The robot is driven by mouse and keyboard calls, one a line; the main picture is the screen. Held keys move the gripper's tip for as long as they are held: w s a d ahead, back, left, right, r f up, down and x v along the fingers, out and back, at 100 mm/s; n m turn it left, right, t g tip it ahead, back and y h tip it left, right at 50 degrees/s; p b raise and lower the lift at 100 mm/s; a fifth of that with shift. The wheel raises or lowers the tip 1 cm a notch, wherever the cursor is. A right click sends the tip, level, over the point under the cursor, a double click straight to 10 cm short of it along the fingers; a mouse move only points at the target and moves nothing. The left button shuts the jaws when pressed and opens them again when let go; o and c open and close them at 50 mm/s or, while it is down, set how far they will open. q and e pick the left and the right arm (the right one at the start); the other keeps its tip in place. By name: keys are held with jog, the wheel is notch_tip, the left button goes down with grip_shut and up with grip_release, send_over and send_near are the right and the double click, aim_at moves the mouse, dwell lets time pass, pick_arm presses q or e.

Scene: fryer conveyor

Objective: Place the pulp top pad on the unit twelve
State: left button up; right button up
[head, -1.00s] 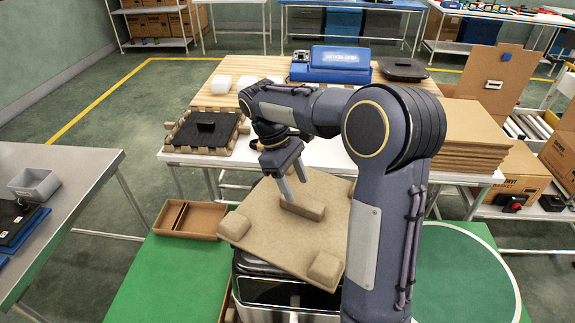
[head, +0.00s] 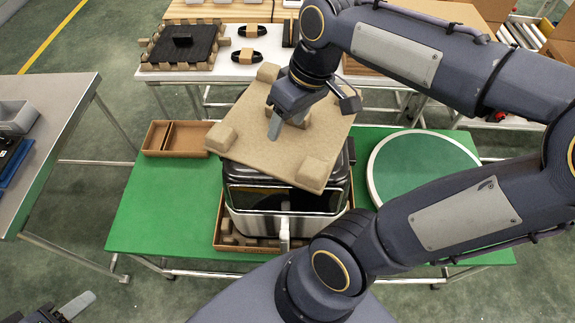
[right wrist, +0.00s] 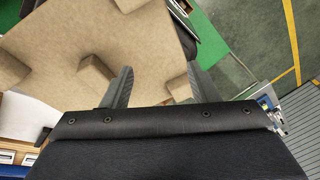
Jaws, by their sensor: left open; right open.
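The pulp top pad (head: 250,135), a tan square with raised corner blocks and a central ridge, lies over the top of the fryer unit (head: 285,197). It looks turned and tilted relative to the unit, and its near corner overhangs the front. My right gripper (head: 288,124) is open at the pad's central ridge; whether it touches is unclear. In the right wrist view, its spread fingers (right wrist: 160,84) are over the pad (right wrist: 150,40), with the ridge (right wrist: 95,68) by the left finger. My left gripper (head: 66,309) is open and empty at the lower left, away from the pad.
The unit stands in an open carton (head: 217,222) with pulp pieces on the green table (head: 165,205). A brown divided tray (head: 186,138) lies left of it and a round green turntable (head: 425,165) right. A white table (head: 215,73) behind holds a black part in pulp. A steel table (head: 50,130) is left.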

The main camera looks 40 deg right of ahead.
jog(key=s+a+f+m+t+y, duration=0.1)
jog(key=s+a+f+m+t, duration=0.2)
jog(key=s+a+f, duration=0.1)
jog(key=s+a, duration=0.1)
jog(key=s, duration=0.1)
jog(key=shift+s+a+f+t, duration=0.2)
jog(key=shift+s+a+t, duration=0.05)
jog(key=shift+s+t, duration=0.05)
dwell(0.9)
